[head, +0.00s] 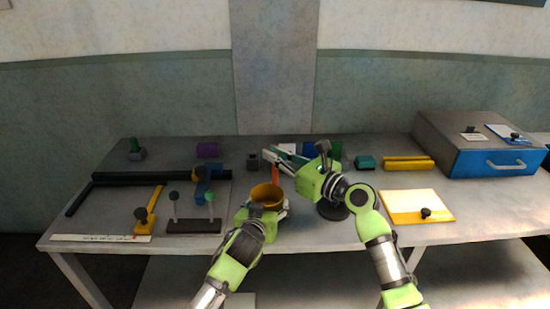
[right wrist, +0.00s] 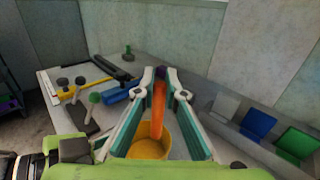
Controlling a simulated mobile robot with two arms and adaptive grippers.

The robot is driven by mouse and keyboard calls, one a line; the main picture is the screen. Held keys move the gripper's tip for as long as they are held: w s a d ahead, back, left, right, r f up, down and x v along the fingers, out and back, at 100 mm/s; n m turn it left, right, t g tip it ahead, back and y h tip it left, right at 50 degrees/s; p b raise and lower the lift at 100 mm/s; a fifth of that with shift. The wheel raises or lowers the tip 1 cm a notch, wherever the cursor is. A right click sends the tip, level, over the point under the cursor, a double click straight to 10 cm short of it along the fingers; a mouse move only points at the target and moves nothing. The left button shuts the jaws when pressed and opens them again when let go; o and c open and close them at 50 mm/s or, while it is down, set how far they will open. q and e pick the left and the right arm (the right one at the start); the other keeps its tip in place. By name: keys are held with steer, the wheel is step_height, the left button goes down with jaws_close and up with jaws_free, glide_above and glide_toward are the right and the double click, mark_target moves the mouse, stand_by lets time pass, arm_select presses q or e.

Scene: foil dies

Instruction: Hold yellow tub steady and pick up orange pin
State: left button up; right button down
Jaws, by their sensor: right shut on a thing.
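The yellow tub (head: 267,193) stands upright near the front of the table. My left gripper (head: 264,210) is low at its near side, with a pale finger part beside its right side. The tub and my own arm hide the rest, so I cannot tell if the jaws press on it. My right gripper (head: 272,160) is shut on the upper end of the orange pin (head: 276,173). In the right wrist view the orange pin (right wrist: 159,105) hangs between the fingers (right wrist: 160,75), over the yellow tub (right wrist: 149,141). Whether its lower end is inside the tub is unclear.
Left of the tub is a dark stand with knobbed posts (head: 193,225). Blue (head: 310,150) and green (head: 335,150) panels stand behind my right gripper. A yellow-edged board (head: 415,219) and a blue-fronted drawer box (head: 490,164) are at right.

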arm_select(q)
steer(key=o, duration=0.5)
steer(key=shift+f, duration=0.1)
